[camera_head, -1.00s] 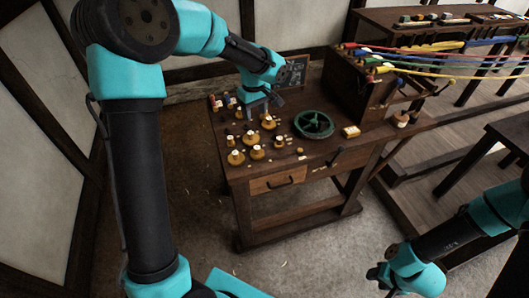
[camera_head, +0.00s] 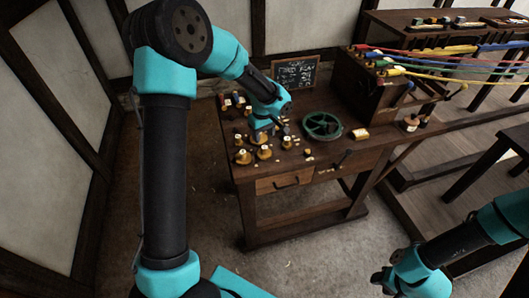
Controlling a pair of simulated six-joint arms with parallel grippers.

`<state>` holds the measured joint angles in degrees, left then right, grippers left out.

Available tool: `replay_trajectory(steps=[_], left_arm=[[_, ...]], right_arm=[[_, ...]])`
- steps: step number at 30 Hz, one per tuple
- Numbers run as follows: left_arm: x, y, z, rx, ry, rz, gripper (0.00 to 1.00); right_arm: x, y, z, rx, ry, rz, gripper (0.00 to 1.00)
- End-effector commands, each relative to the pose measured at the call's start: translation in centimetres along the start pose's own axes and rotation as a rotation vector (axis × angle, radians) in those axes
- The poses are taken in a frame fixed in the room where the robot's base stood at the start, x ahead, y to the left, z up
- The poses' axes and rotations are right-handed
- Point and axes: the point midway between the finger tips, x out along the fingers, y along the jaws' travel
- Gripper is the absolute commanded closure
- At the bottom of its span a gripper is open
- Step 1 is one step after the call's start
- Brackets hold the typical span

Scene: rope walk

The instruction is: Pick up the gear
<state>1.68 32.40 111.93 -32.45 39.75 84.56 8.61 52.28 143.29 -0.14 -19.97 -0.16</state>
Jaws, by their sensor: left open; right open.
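The gear looks to be the green spoked wheel (camera_head: 322,126) lying flat on the dark wooden bench (camera_head: 300,168). My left gripper (camera_head: 272,130) is over the bench, to the left of the green wheel and apart from it, above several yellow spools. Its fingertips are small and partly lost among the spools; it is open and I see nothing held. My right gripper (camera_head: 382,280) is open and empty, low at the right, away from the bench.
Several yellow spools (camera_head: 242,157) stand on the bench's left part. A chalkboard (camera_head: 296,72) stands behind. A dark box (camera_head: 368,85) with coloured ropes stands at the back right.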

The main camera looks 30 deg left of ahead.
Motion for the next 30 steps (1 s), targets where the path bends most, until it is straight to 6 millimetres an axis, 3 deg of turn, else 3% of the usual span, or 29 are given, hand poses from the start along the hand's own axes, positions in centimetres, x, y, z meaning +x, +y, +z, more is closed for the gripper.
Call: replay_trajectory(steps=[5, 17, 30], left_arm=[[1.8, 0.0, 0.0, 0.000, 0.000, 0.000, 0.44], [2.2, 0.0, 0.1, -0.001, -0.001, -0.001, 0.44], [7.0, 0.1, 0.6, 0.000, -0.002, -0.001, 0.44]], right_arm=[[0.0, 0.0, 0.0, 0.000, 0.000, 0.000, 0.57], [0.0, 0.0, 0.0, 0.000, 0.000, 0.000, 0.57], [0.0, 0.0, 0.0, 0.000, 0.000, 0.000, 0.57]])
